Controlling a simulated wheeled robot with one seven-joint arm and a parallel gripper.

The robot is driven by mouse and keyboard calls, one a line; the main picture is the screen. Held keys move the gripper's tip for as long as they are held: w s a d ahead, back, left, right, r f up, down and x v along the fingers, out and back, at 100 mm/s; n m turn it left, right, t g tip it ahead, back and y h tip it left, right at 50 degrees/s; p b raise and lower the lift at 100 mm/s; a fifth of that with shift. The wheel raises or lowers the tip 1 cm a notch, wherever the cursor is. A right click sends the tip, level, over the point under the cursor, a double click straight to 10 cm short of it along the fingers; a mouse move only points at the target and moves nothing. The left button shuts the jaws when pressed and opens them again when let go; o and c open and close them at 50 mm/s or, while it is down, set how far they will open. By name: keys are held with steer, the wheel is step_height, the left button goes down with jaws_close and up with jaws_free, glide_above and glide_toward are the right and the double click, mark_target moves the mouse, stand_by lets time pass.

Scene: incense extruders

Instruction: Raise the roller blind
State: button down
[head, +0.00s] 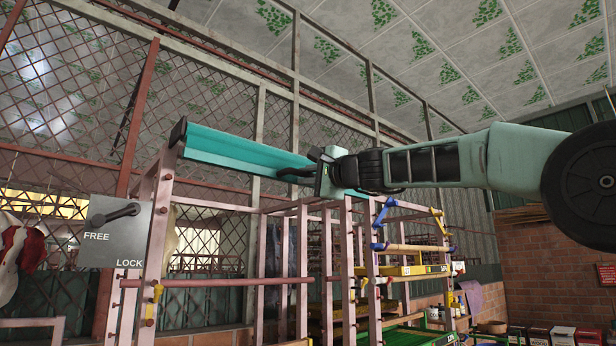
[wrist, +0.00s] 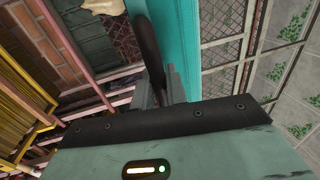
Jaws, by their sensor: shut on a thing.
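The roller blind (head: 240,151) shows as a teal horizontal length high on the pink rack frame, with a dark cap at its left end. It also shows in the wrist view as a teal band (wrist: 200,40). My gripper (head: 318,174) is at the right part of the teal length, shut on a dark handle (head: 291,174). In the wrist view the handle (wrist: 148,45) runs up from between my gripper's fingers (wrist: 165,88), beside the teal band. Hardly any hanging cloth shows below the teal length.
A grey plate (head: 116,248) marked FREE and LOCK carries a dark lever (head: 115,214) pointing right and slightly up. The pink rack posts (head: 302,260) stand below the blind. Blue and yellow fittings (head: 380,220) sit right of them. A mesh wall (head: 60,120) stands behind.

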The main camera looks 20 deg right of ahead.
steer(key=c, duration=1.5)
jaws_free()
steer(key=b+v, duration=0.9)
steer(key=v, duration=0.8)
steer(key=shift+s+d+b, duration=0.15)
steer(key=shift+s+b, duration=0.05)
steer(key=shift+b, duration=0.1)
